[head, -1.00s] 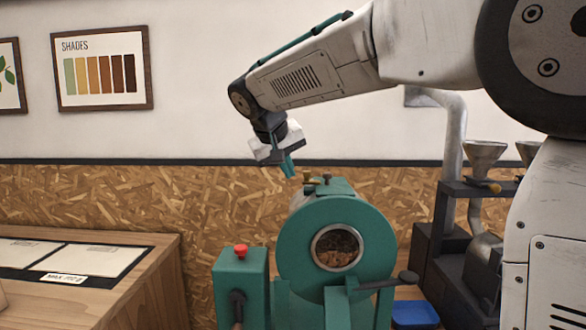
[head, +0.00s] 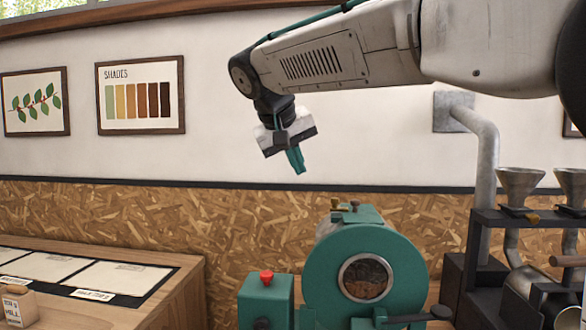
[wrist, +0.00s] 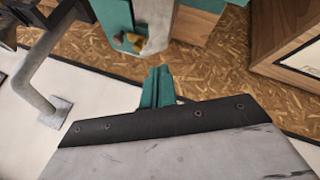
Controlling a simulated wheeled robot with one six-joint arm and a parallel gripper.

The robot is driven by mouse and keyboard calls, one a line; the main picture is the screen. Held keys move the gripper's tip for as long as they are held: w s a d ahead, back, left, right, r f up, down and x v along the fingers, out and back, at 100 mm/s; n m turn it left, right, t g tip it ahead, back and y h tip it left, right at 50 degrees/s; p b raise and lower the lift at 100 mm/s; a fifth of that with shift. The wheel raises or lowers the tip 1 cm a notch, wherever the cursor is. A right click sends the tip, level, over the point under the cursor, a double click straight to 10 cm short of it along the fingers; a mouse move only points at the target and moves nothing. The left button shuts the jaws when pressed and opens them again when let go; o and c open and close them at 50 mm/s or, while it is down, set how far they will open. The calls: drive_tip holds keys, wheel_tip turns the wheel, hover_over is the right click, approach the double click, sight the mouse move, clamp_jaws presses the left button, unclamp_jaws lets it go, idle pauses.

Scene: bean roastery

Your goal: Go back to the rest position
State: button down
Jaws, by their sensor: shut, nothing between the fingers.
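My gripper (head: 297,160) hangs from the raised arm in the head view, in front of the white wall. It is above and to the left of the green roaster. Its green fingers are together with nothing between them. In the wrist view the shut fingers (wrist: 158,86) point toward the chipboard panelling, with the roaster's top beyond them. The green roaster (head: 406,262) stands at the lower middle of the head view, with brown beans behind its round window.
A wooden counter (head: 165,262) with white cards and a labelled jar (head: 18,304) is at the lower left. A dark stand (head: 485,220) with metal funnels and a grey pipe (head: 485,150) is at the right. The space around my gripper is clear.

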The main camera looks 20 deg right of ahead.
drive_tip(key=s+d+f+g+y, duration=0.1)
drive_tip(key=s+d+f+y, duration=0.1)
drive_tip(key=s+f, duration=1)
drive_tip(key=s+d+f+g+y, duration=0.2)
drive_tip(key=s+d+f, duration=0.3)
drive_tip(key=s+f, duration=0.8)
drive_tip(key=s+y, duration=0.1)
drive_tip(key=s, duration=0.7)
drive_tip(key=shift+d+f+n, duration=0.15)
drive_tip(key=shift+n, duration=0.15)
